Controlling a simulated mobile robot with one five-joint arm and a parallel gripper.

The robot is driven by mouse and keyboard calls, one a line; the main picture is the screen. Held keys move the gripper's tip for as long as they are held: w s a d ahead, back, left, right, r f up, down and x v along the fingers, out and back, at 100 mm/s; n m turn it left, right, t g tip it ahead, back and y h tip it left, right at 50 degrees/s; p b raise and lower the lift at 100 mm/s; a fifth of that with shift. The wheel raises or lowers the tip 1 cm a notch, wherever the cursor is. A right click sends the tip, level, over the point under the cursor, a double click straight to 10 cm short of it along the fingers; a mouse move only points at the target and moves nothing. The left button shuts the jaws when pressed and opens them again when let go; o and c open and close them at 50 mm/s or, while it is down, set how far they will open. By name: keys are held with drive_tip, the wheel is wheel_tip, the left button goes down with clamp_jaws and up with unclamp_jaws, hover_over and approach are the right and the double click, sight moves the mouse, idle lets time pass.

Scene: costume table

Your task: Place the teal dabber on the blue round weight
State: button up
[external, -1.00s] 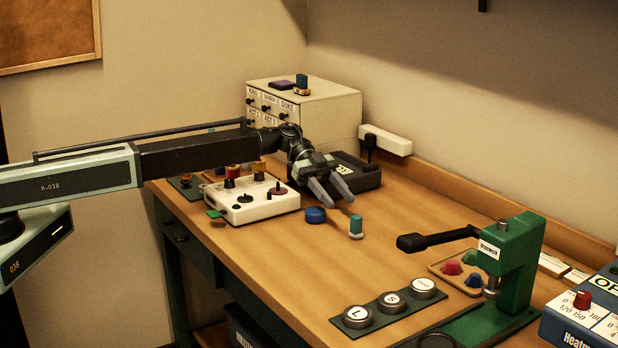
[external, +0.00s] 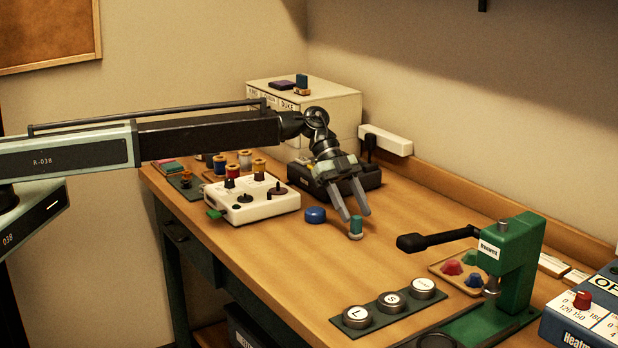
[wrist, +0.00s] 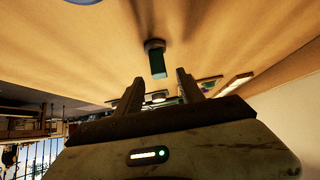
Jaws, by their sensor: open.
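A white control box (external: 252,204) with knobs and spools stands left of the weight. A black device (external: 335,177) sits behind my gripper. A green press (external: 512,262) with a black lever (external: 430,241) stands to the right.

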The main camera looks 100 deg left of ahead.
sight(359, 225)
drive_tip(key=b+x, duration=0.2)
drive_tip(key=x, duration=0.1)
drive_tip(key=b+x, duration=0.2)
drive_tip(key=shift+s+a+f, duration=0.15)
drive_tip(key=shift+a+f, duration=0.15)
drive_tip(key=shift+f, duration=0.15)
drive_tip(key=shift+d, duration=0.2)
drive_tip(key=shift+r, duration=0.15)
clamp_jaws()
